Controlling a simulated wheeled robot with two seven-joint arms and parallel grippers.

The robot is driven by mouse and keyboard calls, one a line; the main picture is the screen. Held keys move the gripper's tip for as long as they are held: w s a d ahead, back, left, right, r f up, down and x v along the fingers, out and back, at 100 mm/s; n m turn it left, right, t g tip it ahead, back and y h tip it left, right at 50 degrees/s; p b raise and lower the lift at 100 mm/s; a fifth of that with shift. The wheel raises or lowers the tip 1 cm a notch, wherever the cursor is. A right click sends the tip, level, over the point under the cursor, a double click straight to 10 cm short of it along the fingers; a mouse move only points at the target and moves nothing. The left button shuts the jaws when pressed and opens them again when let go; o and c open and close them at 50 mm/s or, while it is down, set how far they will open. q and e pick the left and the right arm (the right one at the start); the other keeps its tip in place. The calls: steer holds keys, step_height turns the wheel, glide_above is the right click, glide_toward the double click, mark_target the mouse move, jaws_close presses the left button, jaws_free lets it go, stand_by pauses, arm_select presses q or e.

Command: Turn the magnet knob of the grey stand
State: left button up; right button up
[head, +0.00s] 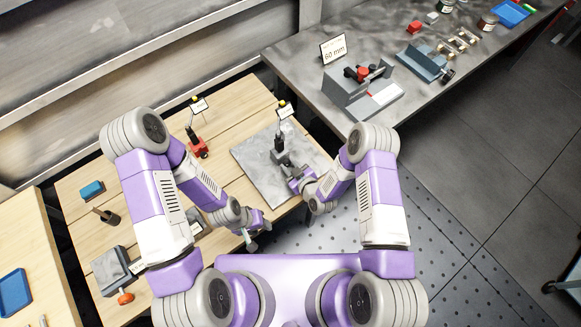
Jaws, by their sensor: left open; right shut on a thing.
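The grey stand (280,157) stands on a grey plate (252,164) on the wooden bench, with a dark upright and a yellow-topped part above it. My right gripper (291,170) is at the front of its base, shut on what appears to be the magnet knob. The fingers hide the knob, so its turn position cannot be told. My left gripper (252,238) is open and empty, near the bench's front edge, left of and below the grey plate.
A red stand (199,147) is left of the plate. A blue block (92,189), a dark cylinder (108,216) and a grey device with an orange knob (125,298) lie further left. A dark bench with a vise-like fixture (345,92) and a "60 mm" sign (333,48) is at right.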

steer(key=o, duration=1.1)
steer(key=shift+c, duration=0.2)
steer(key=v, duration=0.7)
steer(key=shift+s+d+r, duration=0.1)
steer(key=shift+s+d, duration=0.05)
steer(key=shift+s, duration=0.1)
